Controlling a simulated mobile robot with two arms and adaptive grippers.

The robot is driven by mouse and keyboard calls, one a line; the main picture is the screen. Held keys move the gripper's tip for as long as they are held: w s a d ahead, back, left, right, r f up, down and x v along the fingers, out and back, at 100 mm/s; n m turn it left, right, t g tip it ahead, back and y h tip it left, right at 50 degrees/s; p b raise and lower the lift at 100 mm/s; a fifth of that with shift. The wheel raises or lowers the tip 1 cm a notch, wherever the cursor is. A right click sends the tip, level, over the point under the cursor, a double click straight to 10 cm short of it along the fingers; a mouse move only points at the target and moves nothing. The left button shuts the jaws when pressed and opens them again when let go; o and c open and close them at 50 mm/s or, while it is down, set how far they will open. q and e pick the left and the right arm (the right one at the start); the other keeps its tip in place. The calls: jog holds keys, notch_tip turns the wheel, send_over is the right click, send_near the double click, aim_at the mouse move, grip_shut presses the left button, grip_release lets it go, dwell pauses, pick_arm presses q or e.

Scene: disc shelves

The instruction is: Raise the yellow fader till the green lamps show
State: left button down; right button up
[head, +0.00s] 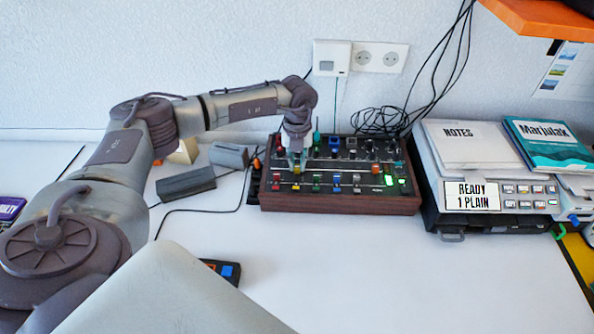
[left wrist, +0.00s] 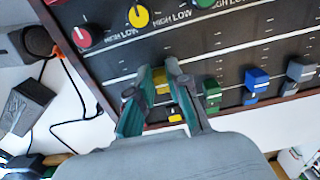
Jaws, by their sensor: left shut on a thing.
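The mixer (head: 330,202), a dark panel in a brown wooden case, stands on the white table near the wall. My left gripper (head: 297,160) reaches down onto its left part. In the left wrist view the fingers of this gripper (left wrist: 158,74) are closed around the yellow fader cap (left wrist: 160,83), partly hiding it. The neighbouring green (left wrist: 211,92) and blue (left wrist: 256,82) fader caps stand to the right. Green lights (head: 389,180) glow at the right side of the panel. My right gripper is not in view.
A printer-like device (head: 499,222) reading "READY 1 PLAIN" stands right of the mixer, with notes (head: 472,146) on top. Grey blocks (head: 186,184) and cables lie to the left. Black cables (head: 379,120) bunch behind the mixer. The front table is mostly clear.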

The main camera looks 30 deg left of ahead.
pick_arm(q)
jog(key=c, duration=1.1)
grip_release()
jog(key=shift+r, duration=0.1)
notch_tip(320, 180, up, 12)
jog(key=shift+f, duration=0.1)
